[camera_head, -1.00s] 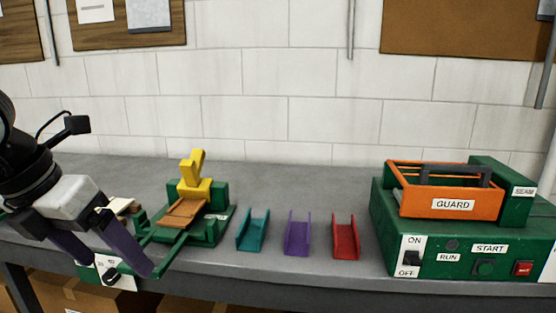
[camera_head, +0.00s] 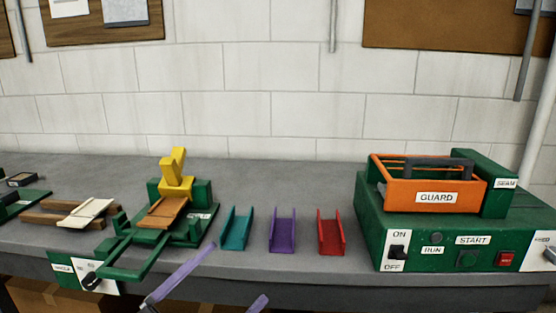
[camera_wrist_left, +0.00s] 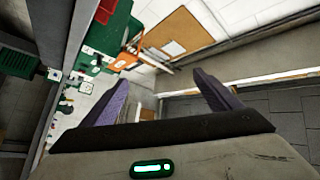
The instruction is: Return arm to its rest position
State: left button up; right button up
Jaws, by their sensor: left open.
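My left gripper (camera_head: 215,288) shows only by its two purple fingertips at the bottom edge of the head view, in front of the bench edge. Its fingers are spread and hold nothing. In the left wrist view the two purple fingers (camera_wrist_left: 165,98) stand wide apart, with the tilted bench and floor beyond them. The rest of the left arm is out of the head view. My right gripper is not seen.
On the grey bench (camera_head: 330,170) stand a green fixture with a yellow clamp (camera_head: 175,175), teal (camera_head: 236,229), purple (camera_head: 282,230) and red (camera_head: 331,232) channels, and a green machine (camera_head: 450,235) with an orange guard (camera_head: 425,195). Cardboard boxes (camera_head: 50,298) sit below.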

pick_arm(q)
jog(key=a+f+n+t+y, duration=0.1)
jog(key=a+f+n+y, duration=0.1)
jog(key=f+n+y, duration=0.4)
jog(key=a+f+n+t+y, duration=0.1)
jog(key=a+f+n+y, duration=0.15)
jog(key=f, duration=0.45)
jog(key=s+a+f+n+g+y, duration=0.1)
jog(key=s+f+n+g, duration=0.3)
jog(key=s+f, duration=0.5)
jog(key=s+a+f+n+g+y, duration=0.2)
jog(key=s+f, duration=0.7)
jog(key=f, duration=0.7)
jog(key=n+g+y, duration=0.1)
jog(key=g+y, duration=0.1)
jog(key=g, duration=0.1)
jog(key=shift+s+a+f+n, duration=0.3)
jog(key=shift+s+f+n, duration=0.05)
jog(key=shift+s, duration=0.05)
jog(key=shift+o, duration=0.5)
